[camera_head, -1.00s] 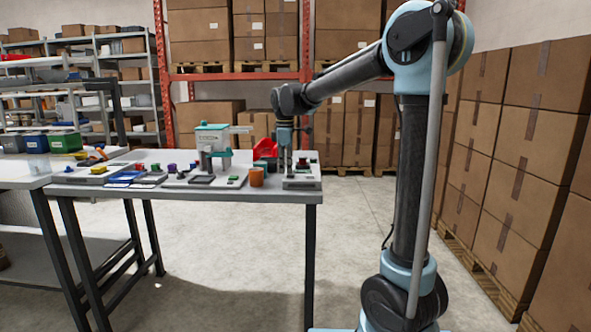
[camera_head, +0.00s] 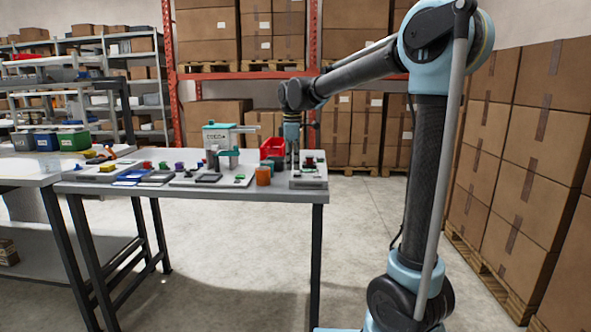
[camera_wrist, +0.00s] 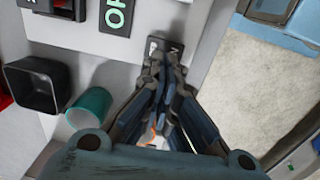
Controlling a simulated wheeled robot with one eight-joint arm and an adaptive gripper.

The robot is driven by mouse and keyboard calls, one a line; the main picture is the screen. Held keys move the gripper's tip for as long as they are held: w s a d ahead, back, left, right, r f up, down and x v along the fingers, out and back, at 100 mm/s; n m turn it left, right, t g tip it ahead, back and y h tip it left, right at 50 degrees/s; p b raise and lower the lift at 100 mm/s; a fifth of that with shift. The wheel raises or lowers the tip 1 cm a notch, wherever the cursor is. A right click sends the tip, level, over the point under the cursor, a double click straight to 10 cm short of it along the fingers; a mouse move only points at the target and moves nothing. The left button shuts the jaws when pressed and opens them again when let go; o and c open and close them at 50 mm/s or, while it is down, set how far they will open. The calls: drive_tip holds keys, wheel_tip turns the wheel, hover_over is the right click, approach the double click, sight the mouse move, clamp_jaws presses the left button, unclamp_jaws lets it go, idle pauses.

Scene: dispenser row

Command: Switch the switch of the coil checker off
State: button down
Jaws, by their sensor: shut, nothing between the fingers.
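A low light-grey device (camera_head: 309,183) with dark and green parts on top stands at the right end of the table; I take it to be the coil checker. My gripper (camera_head: 292,172) points down at its left side. In the wrist view the device's grey panel (camera_wrist: 185,18) fills the top. A small black switch (camera_wrist: 160,46) with a white mark sits on it. My gripper (camera_wrist: 162,72) is shut and empty, its fingertips at the switch and covering its lower part. I cannot tell whether they touch it, or which way it is set.
A black square cup (camera_wrist: 45,88) and a teal cup (camera_wrist: 90,107) stand to the left.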

wheel_tip(320, 180, up, 12)
drive_tip(key=w, duration=0.1)
drive_tip(key=shift+w+r, duration=0.2)
drive_tip(key=shift+w, duration=0.15)
drive_tip(key=shift+d, duration=0.1)
drive_tip(key=s+d+f+m, duration=0.5)
drive_tip(key=s+d+f, duration=0.15)
drive_tip(key=d, duration=0.35)
drive_tip(key=s+d+f+m, duration=0.4)
drive_tip(key=s+d+f, duration=0.2)
drive_tip(key=s+d, duration=0.3)
drive_tip(key=s+d+f+m, duration=0.4)
drive_tip(key=s+f, duration=0.4)
drive_tip(key=f, duration=0.2)
drive_tip(key=s+d+f+m+t, duration=0.1)
drive_tip(key=s+d+f+m, duration=0.4)
drive_tip(key=f, duration=0.5)
drive_tip(key=s+d, duration=0.1)
drive_tip(key=s, duration=0.1)
drive_tip(key=shift+s+f, duration=0.3)
drive_tip(key=shift+s, duration=0.1)
